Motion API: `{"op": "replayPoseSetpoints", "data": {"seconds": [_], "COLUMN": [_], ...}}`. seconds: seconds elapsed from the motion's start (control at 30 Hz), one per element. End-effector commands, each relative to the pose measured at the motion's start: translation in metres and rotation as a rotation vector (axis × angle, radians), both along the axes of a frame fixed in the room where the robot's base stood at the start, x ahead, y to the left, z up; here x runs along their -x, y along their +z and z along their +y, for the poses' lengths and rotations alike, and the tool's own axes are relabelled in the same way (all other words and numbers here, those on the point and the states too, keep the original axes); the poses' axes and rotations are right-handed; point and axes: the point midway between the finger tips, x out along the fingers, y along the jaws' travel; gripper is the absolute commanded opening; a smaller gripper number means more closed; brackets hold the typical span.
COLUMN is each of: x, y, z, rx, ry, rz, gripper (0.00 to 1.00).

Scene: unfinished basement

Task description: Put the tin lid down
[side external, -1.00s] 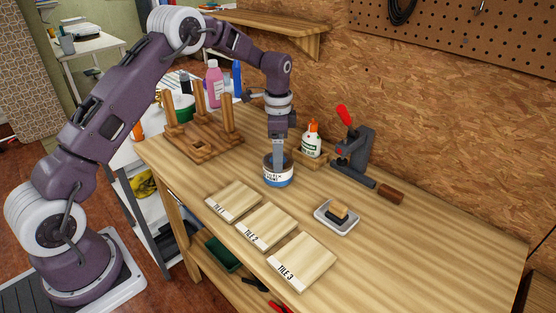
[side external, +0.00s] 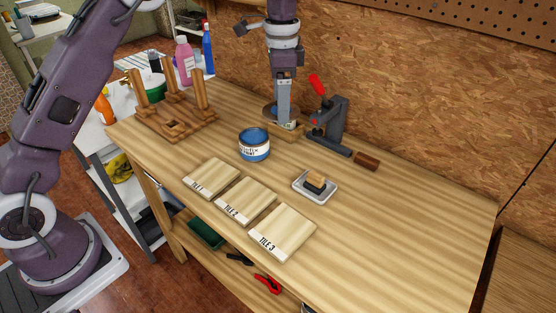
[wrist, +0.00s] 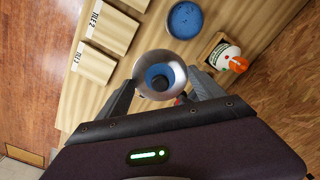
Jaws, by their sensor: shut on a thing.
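The tin lid (wrist: 146,88) is a round, shiny disc with a blue and dark centre, seen between my fingers in the wrist view. In the side view the lid (side external: 269,113) is partly hidden behind my finger. My gripper (side external: 284,120) is shut on the lid and holds it behind and right of the tin, in front of the glue bottle's place. It also shows in the wrist view (wrist: 162,80). The paint tin (side external: 254,147) stands upright on the bench, with its blue top showing; it also shows in the wrist view (wrist: 185,20).
The glue bottle (wrist: 230,60) is close to the lid, in a wooden holder. A red-handled clamp (side external: 331,120) stands right of my gripper. Three tiles (side external: 246,202) lie at the front, and a sponge tray (side external: 315,187) lies right of the tin. Bare bench extends to the right.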

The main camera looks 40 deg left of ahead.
Motion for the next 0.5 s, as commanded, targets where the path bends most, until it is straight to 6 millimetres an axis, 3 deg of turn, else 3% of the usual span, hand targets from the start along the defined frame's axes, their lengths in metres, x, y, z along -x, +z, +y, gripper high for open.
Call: {"op": "replayPoseSetpoints", "data": {"seconds": [0.07, 0.3, 0.5], "x": [0.002, 0.003, 0.001], "y": [-0.014, -0.095, -0.132], "z": [-0.006, -0.006, -0.006], "rx": [-0.001, 0.000, 0.000], "ry": [0.000, 0.002, 0.001], "rz": [0.006, 0.008, 0.003], "gripper": [0.39, 0.39, 0.39]}}
